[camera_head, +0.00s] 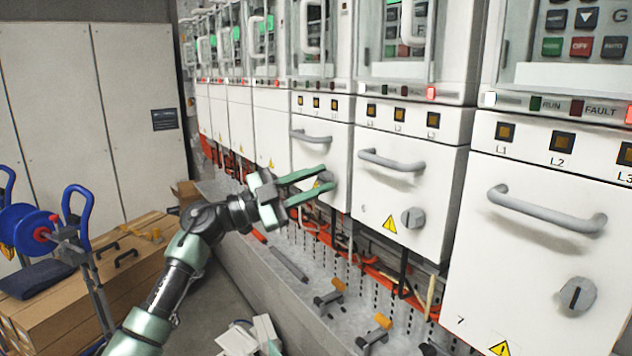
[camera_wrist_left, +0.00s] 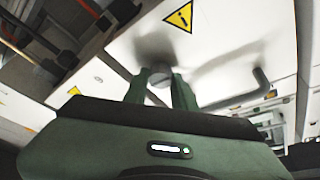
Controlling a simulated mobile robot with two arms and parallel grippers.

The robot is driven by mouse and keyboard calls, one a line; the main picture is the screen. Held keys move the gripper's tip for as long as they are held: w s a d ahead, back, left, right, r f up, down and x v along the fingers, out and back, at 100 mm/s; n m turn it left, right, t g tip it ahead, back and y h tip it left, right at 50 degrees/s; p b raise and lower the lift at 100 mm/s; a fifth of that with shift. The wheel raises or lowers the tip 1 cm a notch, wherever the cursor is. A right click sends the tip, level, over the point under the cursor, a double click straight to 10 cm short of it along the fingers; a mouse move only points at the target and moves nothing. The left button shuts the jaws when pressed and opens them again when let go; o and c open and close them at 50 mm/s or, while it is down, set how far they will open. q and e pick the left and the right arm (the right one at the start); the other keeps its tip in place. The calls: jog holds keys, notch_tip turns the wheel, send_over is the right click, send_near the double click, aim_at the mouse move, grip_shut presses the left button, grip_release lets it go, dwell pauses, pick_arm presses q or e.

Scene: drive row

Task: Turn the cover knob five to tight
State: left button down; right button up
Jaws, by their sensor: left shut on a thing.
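The cover knob five (camera_head: 327,177) is a grey round knob low on a white cover (camera_head: 312,147), the one just left of the cover marked 6. My left gripper (camera_head: 322,180) reaches it from the left, its two green fingers shut on the knob from above and below. In the left wrist view the knob (camera_wrist_left: 160,79) sits between the two fingertips of my gripper (camera_wrist_left: 161,88). The fingers hide part of the knob, so I cannot tell which way its mark points. My right gripper is not in view.
Cover six (camera_head: 410,187) and cover seven (camera_head: 530,255) stand to the right, with grey handles and their own knobs (camera_head: 412,218). A grey ledge with clamps (camera_head: 330,297) and orange cables runs below. Cardboard boxes (camera_head: 90,280) and a blue reel (camera_head: 25,228) stand left.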

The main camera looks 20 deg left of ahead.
pick_arm(q)
jog(key=shift+m, duration=0.4)
jog(key=shift+m+g, duration=0.4)
jog(key=m, duration=0.2)
jog(key=m+g, duration=0.1)
jog(key=shift+a+r+m+g+p, duration=0.1)
jog(key=shift+r+m+g+p, duration=0.05)
jog(key=shift+m+g+p, duration=0.2)
jog(key=m+g+y+p, duration=0.1)
jog(key=m, duration=0.3)
jog(key=shift+r+m, duration=0.1)
jog(key=shift+m, duration=0.15)
jog(key=m+y+p, duration=0.1)
jog(key=m+y, duration=0.1)
jog(key=m, duration=0.1)
jog(key=shift+m+g, duration=0.25)
jog(key=shift+m, duration=0.15)
jog(key=shift+m+y, duration=0.7)
jog(key=shift+m, duration=0.5)
jog(key=c, duration=1.1)
grip_release()
jog(key=shift+c, duration=0.2)
